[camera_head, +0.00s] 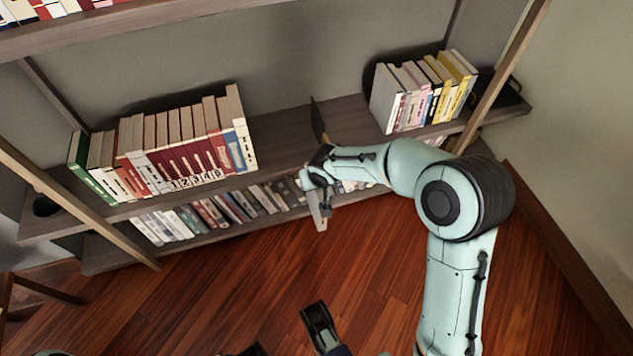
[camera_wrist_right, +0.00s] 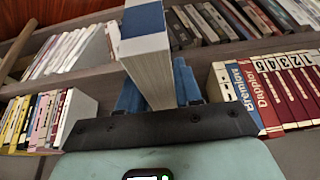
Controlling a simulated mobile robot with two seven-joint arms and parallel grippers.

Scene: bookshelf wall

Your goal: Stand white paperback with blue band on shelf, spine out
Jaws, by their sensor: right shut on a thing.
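The white paperback with a blue band (camera_wrist_right: 150,68) is held edge-on in my right gripper (camera_wrist_right: 157,95), between its two blue-grey fingers in the right wrist view. A blue part covers its upper end there. In the head view my right gripper (camera_head: 317,180) is in front of the gap in the middle shelf (camera_head: 285,150). A pale slab hangs below it, probably the book, too small to be sure. Its spine lettering cannot be read. A dark gripper piece (camera_head: 320,325), probably my left one, shows at the bottom edge; its jaw state is unclear.
A row of red numbered volumes (camera_head: 185,150) stands left of the gap, ending with a blue-and-white book. White and yellow books (camera_head: 425,90) stand to the right. A thin dark upright panel (camera_head: 318,120) rises in the gap. More books fill the lower shelf (camera_head: 215,210).

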